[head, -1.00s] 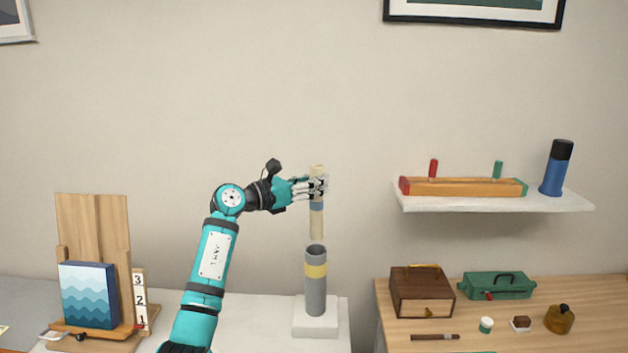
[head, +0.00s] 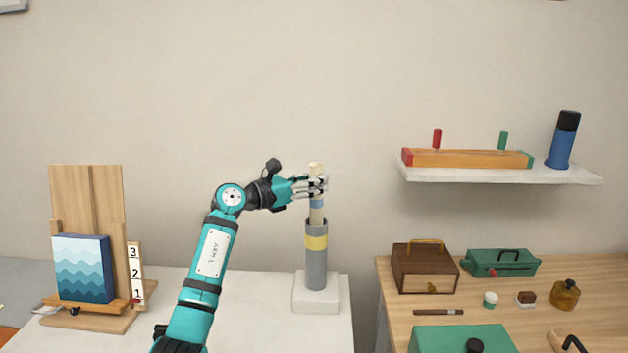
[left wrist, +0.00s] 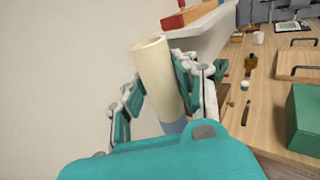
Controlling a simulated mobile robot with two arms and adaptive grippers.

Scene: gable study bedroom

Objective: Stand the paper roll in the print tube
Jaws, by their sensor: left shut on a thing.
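The paper roll (head: 317,211) is a slim cream cylinder with a blue band, held upright. My left gripper (head: 318,186) is shut on it near its top. The print tube (head: 316,265) is a grey upright cylinder with a yellow band, on a white square base (head: 316,301). The roll's lower end is hidden behind the tube's front rim and appears to be inside the mouth. In the left wrist view the roll (left wrist: 160,80) stands between the fingers (left wrist: 166,92), with blue at its lower end. My right gripper is out of view.
The white table around the tube is clear. An easel (head: 87,200) with a wave picture (head: 82,268) and a number strip (head: 136,272) stand left. At right, a wall shelf (head: 495,176) overhangs a wooden desk (head: 390,320) with a brown box (head: 424,270) and green cases.

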